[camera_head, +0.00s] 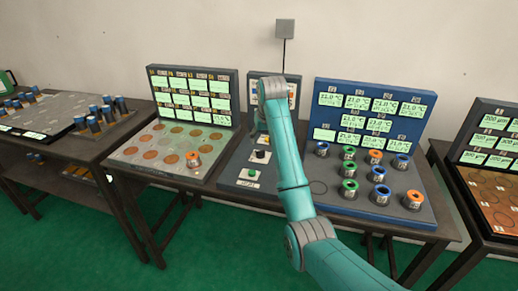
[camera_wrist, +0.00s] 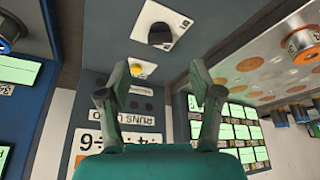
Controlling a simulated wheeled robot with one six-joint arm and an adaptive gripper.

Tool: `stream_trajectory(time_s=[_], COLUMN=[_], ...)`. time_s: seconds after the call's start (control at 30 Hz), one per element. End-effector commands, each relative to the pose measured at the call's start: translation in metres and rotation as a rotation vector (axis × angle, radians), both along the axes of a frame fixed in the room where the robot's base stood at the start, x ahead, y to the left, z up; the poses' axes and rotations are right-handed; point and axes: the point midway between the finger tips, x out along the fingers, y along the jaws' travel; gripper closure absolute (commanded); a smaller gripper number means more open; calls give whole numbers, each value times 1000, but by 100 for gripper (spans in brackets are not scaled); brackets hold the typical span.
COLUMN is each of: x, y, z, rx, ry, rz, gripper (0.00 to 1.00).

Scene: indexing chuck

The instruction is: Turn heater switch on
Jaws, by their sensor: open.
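The dark middle control panel (camera_head: 236,170) stands between two instrument stations. It has a black knob (camera_head: 260,155) on a white plate and a small green-lit control (camera_head: 253,172) nearer its front edge. In the wrist view a black control (camera_wrist: 160,36) on a white plate and a yellow button (camera_wrist: 145,68) show beyond my fingers. I cannot read a heater label on any of them, so I cannot tell which is the heater switch. My gripper (camera_wrist: 160,84) is open and empty, apart from these controls.
The left station (camera_head: 140,155) has orange discs and one orange-topped cylinder. The blue right station (camera_head: 400,215) holds several blue-, green- and orange-topped cylinders close to my arm. Small displays line both back boards. A grey box (camera_head: 285,28) is on the wall.

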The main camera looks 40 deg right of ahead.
Motion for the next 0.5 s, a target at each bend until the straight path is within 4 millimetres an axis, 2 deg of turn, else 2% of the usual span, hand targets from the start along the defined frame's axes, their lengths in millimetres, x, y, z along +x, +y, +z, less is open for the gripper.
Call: stream_trajectory(time_s=[0.3,0.5], x=[19,27], y=[-8,-11], z=[-52,-70], rx=[1,0], ry=[2,1], rz=[0,0], gripper=[35,35])
